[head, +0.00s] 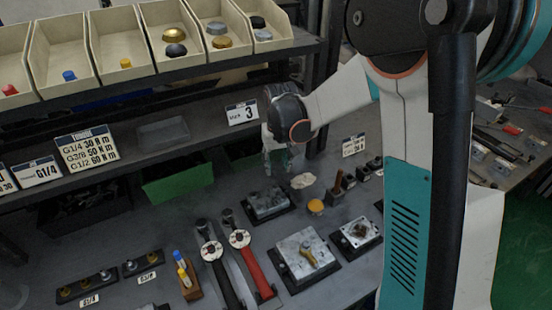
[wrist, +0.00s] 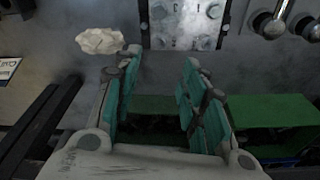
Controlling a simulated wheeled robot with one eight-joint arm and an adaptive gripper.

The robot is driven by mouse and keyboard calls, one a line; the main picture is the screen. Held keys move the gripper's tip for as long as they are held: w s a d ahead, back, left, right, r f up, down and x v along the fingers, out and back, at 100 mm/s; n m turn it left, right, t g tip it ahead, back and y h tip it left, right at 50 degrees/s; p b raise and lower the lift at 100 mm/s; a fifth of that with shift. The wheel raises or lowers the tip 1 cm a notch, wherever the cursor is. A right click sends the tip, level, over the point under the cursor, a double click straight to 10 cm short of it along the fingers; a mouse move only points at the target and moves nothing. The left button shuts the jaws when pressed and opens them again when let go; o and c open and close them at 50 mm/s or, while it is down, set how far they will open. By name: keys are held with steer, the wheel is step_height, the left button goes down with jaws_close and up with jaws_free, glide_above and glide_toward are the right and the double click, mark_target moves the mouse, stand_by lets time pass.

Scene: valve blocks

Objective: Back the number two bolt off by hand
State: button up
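A grey metal valve block (head: 268,203) lies on the bench, below my gripper in the head view. In the wrist view the block (wrist: 185,25) is cut off by the top edge and shows several round bolt heads and small stamped marks. I cannot tell which bolt is number two. My gripper (head: 278,160) hangs above and just behind the block in the head view. In the wrist view my gripper (wrist: 158,65) has its two teal-padded fingers apart with nothing between them, and the block lies beyond the fingertips.
A crumpled pale cloth (head: 303,181) and a yellow cap (head: 316,207) lie right of the block. Red (head: 252,262) and black (head: 218,275) torque wrenches lie in front. Another block (head: 305,255) bears a brass fitting. A shelf (head: 150,150) with bins overhangs the back.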

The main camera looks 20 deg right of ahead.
mark_target(275, 186)
steer(key=f+b, duration=0.1)
steer(key=f, duration=0.2)
steer(key=w+f+b, duration=0.1)
steer(key=f, duration=0.3)
steer(key=f+b, duration=0.1)
steer(key=f, duration=0.2)
steer(key=shift+w+f, duration=0.35)
steer(key=shift+f, duration=0.05)
steer(key=shift+c, duration=0.5)
jaws_close()
